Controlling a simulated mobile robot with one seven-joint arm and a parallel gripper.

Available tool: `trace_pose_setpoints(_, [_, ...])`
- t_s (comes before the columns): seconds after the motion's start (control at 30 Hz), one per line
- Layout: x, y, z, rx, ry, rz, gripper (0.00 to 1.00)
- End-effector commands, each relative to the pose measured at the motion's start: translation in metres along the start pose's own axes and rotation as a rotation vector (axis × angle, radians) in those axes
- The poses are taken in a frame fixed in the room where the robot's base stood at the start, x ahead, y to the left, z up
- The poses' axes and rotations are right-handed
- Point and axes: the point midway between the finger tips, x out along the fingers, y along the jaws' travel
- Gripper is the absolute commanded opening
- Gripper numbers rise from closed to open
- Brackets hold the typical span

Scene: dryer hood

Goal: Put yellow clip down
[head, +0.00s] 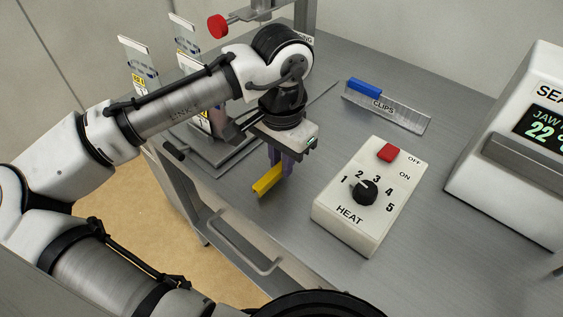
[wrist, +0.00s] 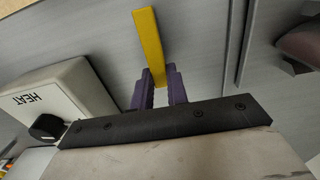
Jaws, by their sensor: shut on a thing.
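The yellow clip (head: 267,181) is a short flat bar held at the tips of my gripper (head: 280,168). The gripper's purple fingers are shut on one end of it. In the wrist view the yellow clip (wrist: 149,45) extends away from between the two purple fingers (wrist: 158,88). It is over the grey worktop close to its front edge, left of the HEAT box. I cannot tell whether the clip touches the worktop.
The white HEAT box (head: 370,200) has a black dial and a red switch. A clear CLIPS rack (head: 400,110) behind it holds a blue clip (head: 364,88). A sealer (head: 520,140) stands right. A metal handle (head: 245,243) runs along the front. Bare worktop lies between the gripper and the rack.

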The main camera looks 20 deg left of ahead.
Motion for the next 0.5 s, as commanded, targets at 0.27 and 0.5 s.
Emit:
trace_pose_setpoints(0.27, [0.013,0.0,0.0,0.0,0.001,0.0,0.0])
trace_pose_setpoints(0.5, [0.017,0.0,0.0,0.001,0.001,0.002,0.0])
